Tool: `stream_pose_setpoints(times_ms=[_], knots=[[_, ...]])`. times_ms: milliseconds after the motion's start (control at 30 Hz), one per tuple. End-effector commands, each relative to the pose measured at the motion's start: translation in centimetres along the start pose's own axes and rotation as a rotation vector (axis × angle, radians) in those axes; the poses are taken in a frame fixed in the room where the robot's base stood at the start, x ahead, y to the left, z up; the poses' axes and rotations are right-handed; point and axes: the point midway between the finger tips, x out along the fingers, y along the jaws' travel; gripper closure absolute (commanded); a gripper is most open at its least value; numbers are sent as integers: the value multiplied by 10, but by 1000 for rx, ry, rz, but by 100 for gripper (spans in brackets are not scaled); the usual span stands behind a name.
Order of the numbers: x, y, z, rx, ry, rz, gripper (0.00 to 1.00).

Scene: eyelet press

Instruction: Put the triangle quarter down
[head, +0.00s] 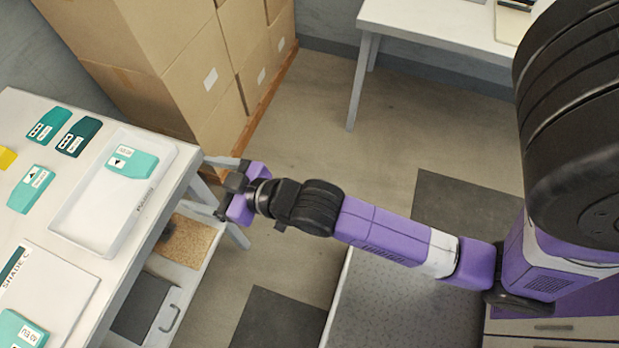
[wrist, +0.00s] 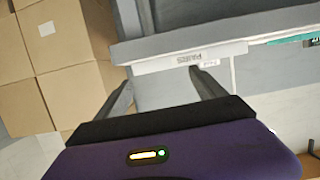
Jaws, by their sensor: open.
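A teal piece with a dark triangle on its white label (head: 132,161) lies in the white tray (head: 92,222), near the tray's far end. A second teal piece with a triangle mark (head: 32,189) lies on the table left of the tray. My gripper (head: 206,182) is open and empty, just off the table's right edge, its fingers pointing at the tray. In the wrist view my gripper (wrist: 160,79) has nothing between its fingers. The tray's labelled wall (wrist: 190,60) shows ahead of them, and a teal sliver (wrist: 290,39) shows at right.
Two teal pieces with dots (head: 48,125) (head: 78,137) lie on the table (head: 20,108). A white board (head: 45,295) and another teal piece (head: 22,330) are nearer. An open drawer (head: 172,305) is below. Stacked cartons (head: 190,75) stand behind.

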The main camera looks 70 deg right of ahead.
Motion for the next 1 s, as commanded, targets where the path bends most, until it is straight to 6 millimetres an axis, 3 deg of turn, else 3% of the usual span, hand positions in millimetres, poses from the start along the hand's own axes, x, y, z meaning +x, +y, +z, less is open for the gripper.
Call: stream_pose_setpoints(times_ms=[33,100,267,400,600,800,1000], knots=[[-23,0,15,-3,-11,0,20],[-51,-1,26,-6,-8,0,20],[-115,-4,41,-7,-1,-2,20],[-170,-7,42,-3,5,-3,20],[-231,-12,32,7,14,-2,20],[-256,-14,22,12,23,0,20],[-258,-14,21,13,25,0,20]])
